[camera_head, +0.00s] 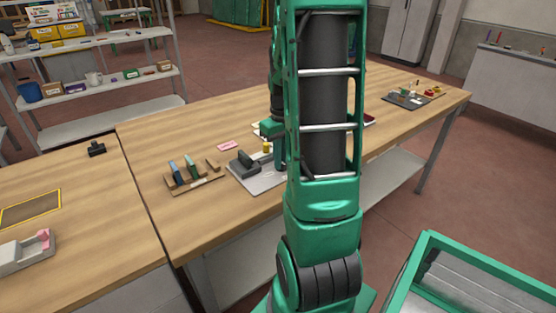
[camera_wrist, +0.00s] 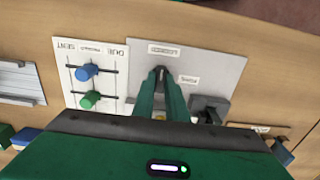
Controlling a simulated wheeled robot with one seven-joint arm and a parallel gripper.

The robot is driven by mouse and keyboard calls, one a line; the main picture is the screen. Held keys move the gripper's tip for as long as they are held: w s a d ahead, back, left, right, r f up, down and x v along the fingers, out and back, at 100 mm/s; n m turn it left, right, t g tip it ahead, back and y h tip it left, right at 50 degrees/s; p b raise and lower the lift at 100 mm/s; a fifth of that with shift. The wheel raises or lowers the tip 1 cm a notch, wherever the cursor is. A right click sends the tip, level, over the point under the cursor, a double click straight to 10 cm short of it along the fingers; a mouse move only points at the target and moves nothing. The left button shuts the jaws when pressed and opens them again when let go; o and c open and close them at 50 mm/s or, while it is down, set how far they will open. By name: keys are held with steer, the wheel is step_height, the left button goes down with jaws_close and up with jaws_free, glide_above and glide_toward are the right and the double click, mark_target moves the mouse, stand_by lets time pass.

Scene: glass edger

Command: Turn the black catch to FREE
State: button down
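A grey plate (camera_wrist: 215,67) lies on the bench in the wrist view, with one small label near its upper edge and another to the right of the fingertips. The label print is too small and inverted to read surely. My gripper (camera_wrist: 160,80) reaches over the plate, its two green fingers close together. A small dark piece shows at the fingertips; it may be the black catch, but the fingers hide most of it. I cannot tell if they clamp it. In the head view my arm hides much of the plate (camera_head: 262,186) and the gripper.
A white board (camera_wrist: 108,55) with a blue knob (camera_wrist: 86,72) and a green knob (camera_wrist: 90,100) lies left of the plate. A dark grey block (camera_wrist: 211,106) stands right of the fingers.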

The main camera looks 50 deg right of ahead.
steer(key=shift+m, duration=0.3)
steer(key=m, duration=0.3)
steer(key=shift+m, duration=0.3)
steer(key=m, duration=0.4)
steer(key=shift+a+m, duration=0.1)
steer(key=shift+m, duration=0.2)
steer(key=m, duration=0.4)
steer(key=shift+w, duration=0.1)
steer(key=shift+m, duration=2.4)
steer(key=shift+w, duration=0.1)
steer(key=c, duration=1.8)
jaws_free()
steer(key=shift+o, duration=0.2)
